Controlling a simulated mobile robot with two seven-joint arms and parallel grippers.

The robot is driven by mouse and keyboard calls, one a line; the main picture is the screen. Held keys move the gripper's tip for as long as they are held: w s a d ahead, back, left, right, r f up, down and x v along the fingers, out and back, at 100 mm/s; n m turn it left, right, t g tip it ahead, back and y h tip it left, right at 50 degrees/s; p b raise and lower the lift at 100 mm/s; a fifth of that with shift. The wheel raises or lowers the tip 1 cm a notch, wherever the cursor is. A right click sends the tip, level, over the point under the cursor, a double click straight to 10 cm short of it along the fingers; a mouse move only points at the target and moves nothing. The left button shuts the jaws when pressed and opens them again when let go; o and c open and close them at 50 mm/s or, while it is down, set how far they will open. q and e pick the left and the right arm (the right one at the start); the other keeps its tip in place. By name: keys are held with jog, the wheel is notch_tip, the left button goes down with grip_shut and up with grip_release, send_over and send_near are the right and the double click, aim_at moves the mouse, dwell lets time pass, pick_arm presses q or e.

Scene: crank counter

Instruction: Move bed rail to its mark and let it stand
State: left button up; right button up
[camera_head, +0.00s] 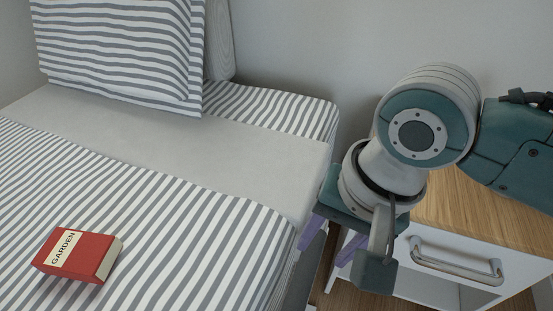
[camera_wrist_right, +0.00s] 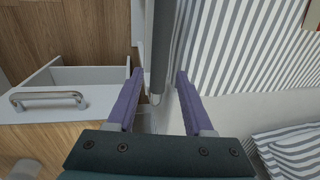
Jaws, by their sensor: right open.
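The bed rail seems to be the grey bar (camera_wrist_right: 161,40) along the mattress side in the right wrist view. In the head view a grey strip (camera_head: 301,272) beside the bed is probably the same rail, mostly hidden. My right gripper (camera_head: 322,248) points down into the gap between bed and nightstand. Its purple fingers are open in the right wrist view (camera_wrist_right: 159,74), one on each side of the bar's near end, with space showing beside it. Whether either finger touches the bar I cannot tell. No mark for the rail can be made out. My left gripper is out of view.
The bed (camera_head: 215,150) has striped bedding, a striped pillow (camera_head: 120,50) and a red "GARDEN" book (camera_head: 75,256). A wood-topped nightstand (camera_head: 465,215) with a metal drawer handle (camera_head: 455,262) stands close on the right. The gap between them is narrow.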

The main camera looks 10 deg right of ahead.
aim_at(308, 269)
pick_arm(q)
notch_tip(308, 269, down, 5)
jog(key=b, duration=0.4)
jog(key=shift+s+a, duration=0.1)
pick_arm(e)
jog(key=f, duration=0.2)
jog(key=a+f, duration=0.1)
jog(key=f, duration=0.5)
jog(key=shift+w+a, duration=0.2)
jog(key=shift+w, duration=0.2)
jog(key=shift+c, duration=0.4)
jog(key=c, duration=0.7)
grip_shut()
